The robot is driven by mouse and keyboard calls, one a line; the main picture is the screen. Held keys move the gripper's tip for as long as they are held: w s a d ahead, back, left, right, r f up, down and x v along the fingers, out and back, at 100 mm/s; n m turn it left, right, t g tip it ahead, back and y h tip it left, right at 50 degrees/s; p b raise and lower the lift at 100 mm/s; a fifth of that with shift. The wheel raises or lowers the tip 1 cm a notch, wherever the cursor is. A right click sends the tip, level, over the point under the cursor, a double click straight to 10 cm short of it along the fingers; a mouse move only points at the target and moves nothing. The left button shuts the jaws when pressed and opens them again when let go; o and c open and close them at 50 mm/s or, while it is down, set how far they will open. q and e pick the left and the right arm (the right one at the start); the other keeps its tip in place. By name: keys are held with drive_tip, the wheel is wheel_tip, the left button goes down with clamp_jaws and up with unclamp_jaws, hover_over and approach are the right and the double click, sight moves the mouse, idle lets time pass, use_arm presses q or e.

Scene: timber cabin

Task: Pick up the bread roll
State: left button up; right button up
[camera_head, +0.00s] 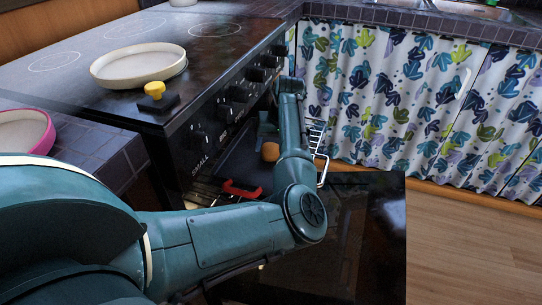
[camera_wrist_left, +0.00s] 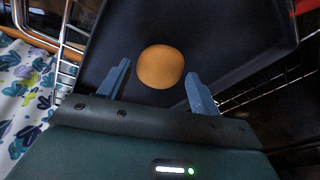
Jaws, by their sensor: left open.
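The bread roll (camera_head: 270,152) is a small, round, orange-brown piece on a dark tray (camera_head: 238,160) inside the open oven. In the left wrist view the roll (camera_wrist_left: 161,67) lies on the tray (camera_wrist_left: 225,30), just beyond and between the two fingertips. My left gripper (camera_head: 268,130) reaches into the oven and is partly hidden by its own arm. In the wrist view the left gripper (camera_wrist_left: 158,72) is open, with blue-grey fingers apart and nothing held; contact with the roll cannot be told. My right gripper is not seen.
The oven door (camera_head: 370,235) is folded down below my arm. A wire rack (camera_head: 316,135) and a red piece (camera_head: 241,188) are near the tray. A cream dish (camera_head: 138,65) and a yellow-topped item (camera_head: 155,90) are on the stove. A patterned curtain (camera_head: 410,95) hangs right.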

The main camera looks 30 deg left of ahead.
use_arm(q)
drive_tip(key=shift+x, duration=0.85)
drive_tip(key=shift+c, duration=0.2)
drive_tip(key=c, duration=0.7)
drive_tip(key=shift+r, duration=0.2)
